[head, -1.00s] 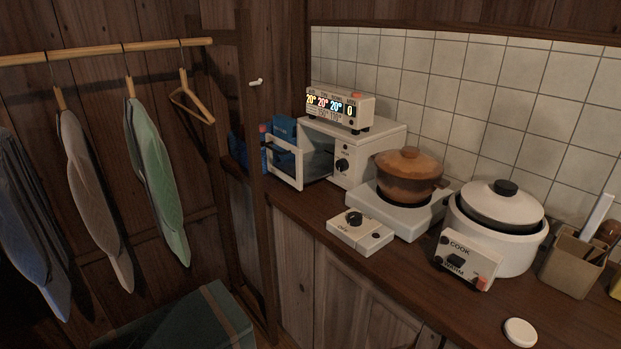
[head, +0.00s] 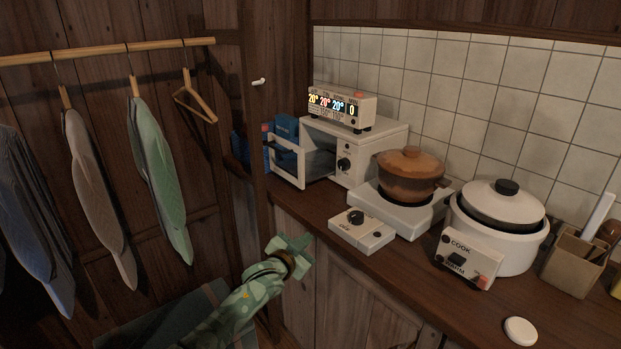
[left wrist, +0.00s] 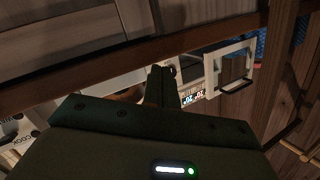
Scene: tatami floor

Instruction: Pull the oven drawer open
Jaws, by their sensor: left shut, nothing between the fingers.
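The white oven (head: 355,158) stands at the far left end of the counter. Its front door (head: 287,163), a white frame with a window, stands open toward the left, with the dark cavity (head: 320,160) behind it. I cannot make out a drawer inside. The left wrist view shows the door frame (left wrist: 212,78) with a dark handle (left wrist: 238,88) at upper right. My green left gripper (head: 296,250) is shut and empty, in front of the counter, below and apart from the oven. In the left wrist view its fingers (left wrist: 162,88) are together. My right gripper is not in view.
A display box (head: 341,105) sits on the oven. A brown pot (head: 410,178) on a hotplate, a control box (head: 360,232) and a white cooker (head: 497,232) stand to the right. A wooden post (head: 255,190) and hanging clothes (head: 160,180) are at left.

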